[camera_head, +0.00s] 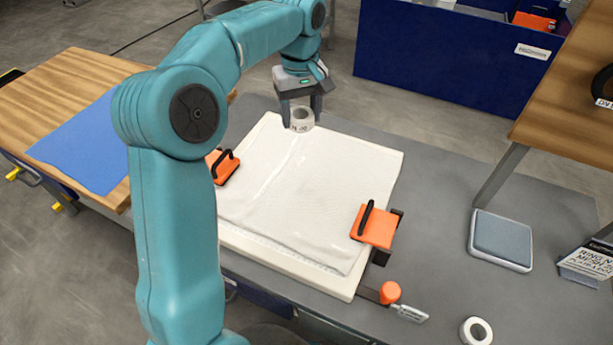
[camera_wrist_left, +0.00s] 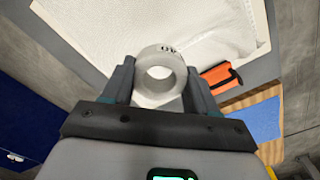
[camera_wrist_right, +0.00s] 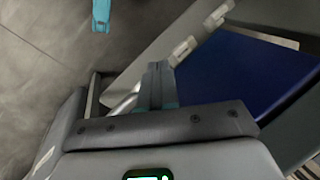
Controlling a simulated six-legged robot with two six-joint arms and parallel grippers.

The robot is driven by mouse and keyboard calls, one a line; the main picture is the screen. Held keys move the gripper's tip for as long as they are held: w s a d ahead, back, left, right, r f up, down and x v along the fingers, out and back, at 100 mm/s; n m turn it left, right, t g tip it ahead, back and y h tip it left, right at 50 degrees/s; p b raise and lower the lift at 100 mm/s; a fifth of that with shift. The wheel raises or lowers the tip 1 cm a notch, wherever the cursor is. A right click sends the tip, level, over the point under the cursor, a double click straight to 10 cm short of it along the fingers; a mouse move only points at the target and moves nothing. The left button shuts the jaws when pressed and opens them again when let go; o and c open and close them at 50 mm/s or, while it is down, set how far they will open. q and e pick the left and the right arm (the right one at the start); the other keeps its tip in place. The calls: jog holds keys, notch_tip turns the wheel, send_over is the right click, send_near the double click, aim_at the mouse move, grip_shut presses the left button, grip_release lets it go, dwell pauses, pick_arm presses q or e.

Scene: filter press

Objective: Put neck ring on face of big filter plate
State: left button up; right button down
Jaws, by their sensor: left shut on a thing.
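The white neck ring (camera_head: 302,119), with dark print on its side, is between the fingers of my left gripper (camera_head: 301,108). In the left wrist view the ring (camera_wrist_left: 160,56) is held with its round hole facing the camera, and the fingers (camera_wrist_left: 158,84) press it from both sides. The big filter plate (camera_head: 380,150) lies flat on the grey table, covered by a wrinkled white cloth (camera_head: 310,200). The ring is at the plate's far edge; whether it touches cannot be told. My right gripper (camera_wrist_right: 158,80) shows only in its wrist view, fingers together and empty.
Orange clamps with black handles sit at the plate's left (camera_head: 222,167) and right (camera_head: 376,228) edges. An orange-knobbed tool (camera_head: 390,292) lies at the near corner. A second white ring (camera_head: 476,331), a grey-topped scale (camera_head: 501,240) and a wooden shelf (camera_head: 570,100) are to the right.

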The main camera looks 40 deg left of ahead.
pick_arm(q)
jog(key=f, duration=0.9)
jog(key=f+b, duration=0.1)
jog(key=f, duration=0.4)
jog(key=shift+s+a+f, duration=0.2)
jog(key=shift+s+f, duration=0.15)
notch_tip(320, 180, down, 4)
jog(key=shift+w+d+f, duration=0.1)
jog(key=shift+f, duration=0.5)
jog(key=shift+r, duration=0.1)
